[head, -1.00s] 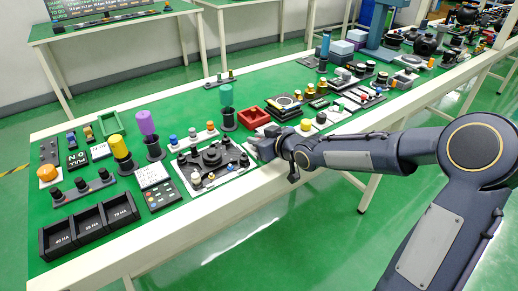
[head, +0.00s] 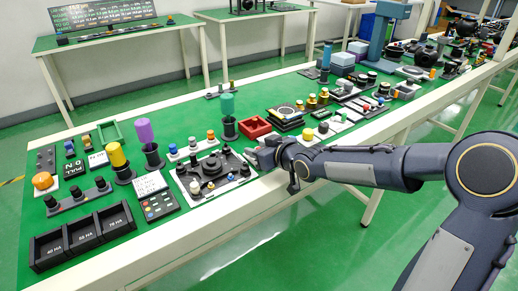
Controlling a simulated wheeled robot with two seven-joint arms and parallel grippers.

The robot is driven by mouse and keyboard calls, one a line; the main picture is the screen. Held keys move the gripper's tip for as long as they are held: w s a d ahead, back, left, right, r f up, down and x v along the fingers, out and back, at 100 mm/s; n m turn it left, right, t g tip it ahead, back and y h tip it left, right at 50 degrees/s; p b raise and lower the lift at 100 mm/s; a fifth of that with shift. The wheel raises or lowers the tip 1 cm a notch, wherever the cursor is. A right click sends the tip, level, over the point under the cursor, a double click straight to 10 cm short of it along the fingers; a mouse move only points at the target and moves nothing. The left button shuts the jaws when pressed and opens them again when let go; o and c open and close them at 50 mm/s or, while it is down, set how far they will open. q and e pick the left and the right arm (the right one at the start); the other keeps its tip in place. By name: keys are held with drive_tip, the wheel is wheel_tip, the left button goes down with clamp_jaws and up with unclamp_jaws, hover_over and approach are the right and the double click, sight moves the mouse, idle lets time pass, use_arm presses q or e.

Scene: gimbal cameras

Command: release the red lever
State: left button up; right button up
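I cannot make out a red lever; the gripper may be hiding it. My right gripper (head: 259,156) reaches in from the right, low over the table's front edge. It is at the right edge of a white-based board (head: 190,187) carrying dark round parts and small knobs. Its fingers are small and dark here, so whether they are open, shut or touching anything cannot be told. My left gripper is out of view.
A red tray (head: 254,127) stands just behind the gripper. A teal cylinder (head: 228,104) stands in a dark holder behind the board. A keypad block (head: 160,205) and black open bins (head: 83,235) are to the left. Yellow and purple (head: 145,131) cylinders stand behind them.

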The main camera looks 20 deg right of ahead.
drive_tip(key=p+v, duration=0.4)
drive_tip(key=v, duration=0.3)
drive_tip(key=shift+s+d+r+p, duration=0.15)
drive_tip(key=shift+r+p, duration=0.05)
drive_tip(key=shift+p, duration=0.1)
drive_tip(key=shift+s+f, duration=0.1)
drive_tip(key=shift+s, duration=0.05)
drive_tip(key=s+d+f+m+g+h, duration=0.2)
drive_tip(key=s+m+g, duration=0.4)
drive_tip(key=s, duration=2.2)
wheel_tip(320, 180, up, 16)
drive_tip(key=s+p, duration=0.1)
drive_tip(key=p, duration=1.5)
drive_tip(key=shift+a+g+y, duration=0.3)
drive_tip(key=shift+a+g, duration=0.1)
drive_tip(key=shift+s+r, duration=0.1)
